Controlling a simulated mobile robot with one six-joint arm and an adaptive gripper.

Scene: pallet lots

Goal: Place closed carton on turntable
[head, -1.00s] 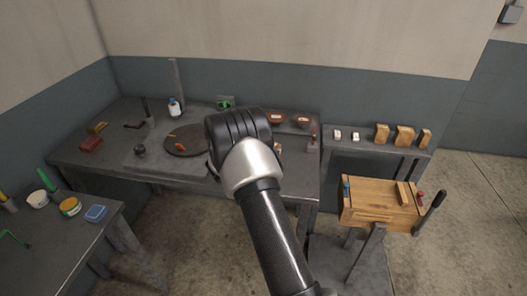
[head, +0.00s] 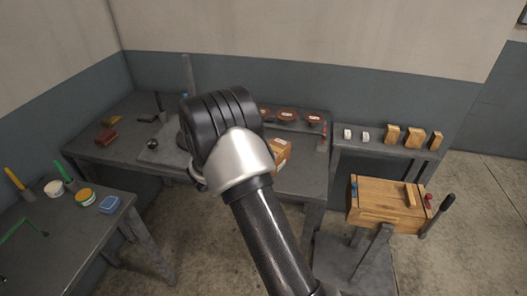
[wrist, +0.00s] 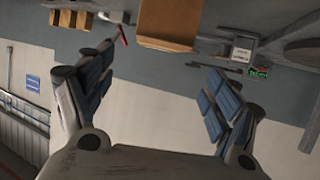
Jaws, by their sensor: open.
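The closed carton (head: 280,152), a brown box, stands on the long grey table just right of my arm's wrist in the head view, partly covered by it. In the wrist view the carton (wrist: 168,26) shows at the top edge, beyond and apart from my fingertips. My gripper (wrist: 155,85) is open and empty, with blue-padded fingers spread wide. The dark round turntable (head: 182,141) is mostly hidden behind my arm in the head view; only its left edge shows. A dark rounded edge at the wrist view's right may be the turntable (wrist: 304,45).
Red-brown bowls (head: 287,115) stand on a raised shelf at the table's back. A side shelf holds wooden blocks (head: 414,138). A wooden workbench (head: 385,200) is at the right. Floor between is clear.

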